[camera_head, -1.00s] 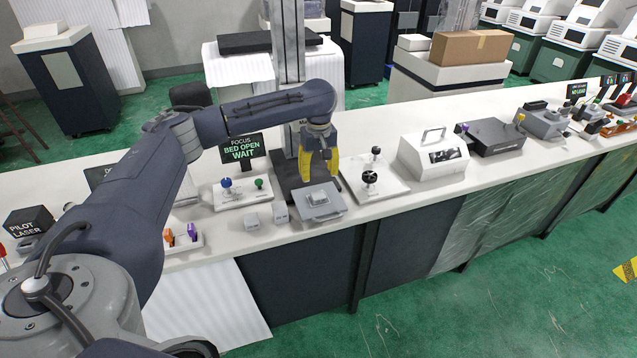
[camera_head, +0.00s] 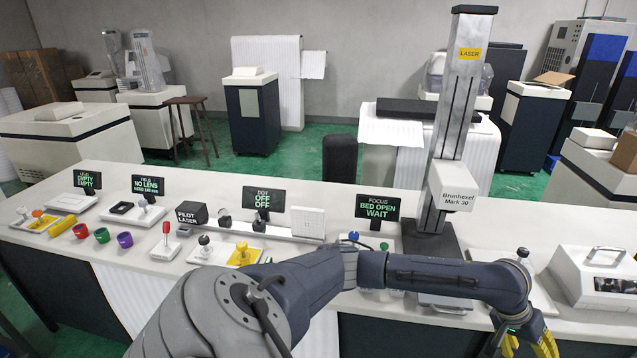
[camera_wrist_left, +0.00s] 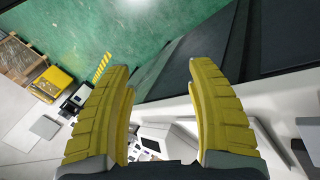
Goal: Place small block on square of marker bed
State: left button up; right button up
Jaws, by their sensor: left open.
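The marker, labelled Brunhexel Mark 30 (camera_head: 460,198), stands on the counter on a dark base (camera_head: 437,241). A grey plate (camera_head: 446,307), likely the marker bed, shows only as a strip below my left arm. The small block and the bed's square cannot be made out; my arm covers much of that area. My left gripper (camera_head: 528,345) has yellow fingers and is at the lower right, partly cut off by the picture's edge. In the left wrist view the gripper (camera_wrist_left: 162,65) is open with nothing between its fingers. My right gripper is not in view.
A sign (camera_head: 378,207) reads "BED OPEN WAIT". Right of the marker stand a plate with black knobs (camera_head: 522,254) and a white handled case (camera_head: 600,280). Several coloured cups, controls and signs fill the counter's left. The wrist view shows green floor (camera_wrist_left: 150,35) beyond the counter edge.

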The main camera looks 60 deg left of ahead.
pick_arm(q)
jog(key=s+d+m+t+h, duration=0.2)
jog(key=d, duration=0.5)
jog(key=a+f+t+y, duration=0.1)
jog(key=a+f, duration=0.3)
jog(key=f, duration=0.8)
jog(key=a+f+t+y, duration=0.1)
jog(key=a+f, duration=0.3)
jog(key=f, duration=0.8)
jog(key=s+a+f+g+y, duration=0.1)
jog(key=s+a+f, duration=0.2)
jog(key=s+f, duration=0.4)
jog(key=s+a+f+g+y, duration=0.1)
jog(key=s+a+f+y, duration=0.15)
jog(key=s+f, duration=0.45)
jog(key=s+a+f+m+g, duration=0.1)
jog(key=s+a+f, duration=0.2)
jog(key=s+f, duration=0.7)
jog(key=s+a+f+m+g, duration=0.1)
jog(key=s+a+f, duration=0.2)
jog(key=s+f, duration=0.6)
jog(key=s+f+m+g+y, duration=0.1)
jog(key=s+f+g, duration=0.1)
jog(key=s, duration=2.2)
jog(key=shift+s+f+m+g, duration=0.3)
jog(key=shift+f+m, duration=0.1)
jog(key=shift+f, duration=0.25)
jog(key=shift+w+d+y, duration=0.1)
jog(key=shift+d+y, duration=0.05)
jog(key=shift+y, duration=0.1)
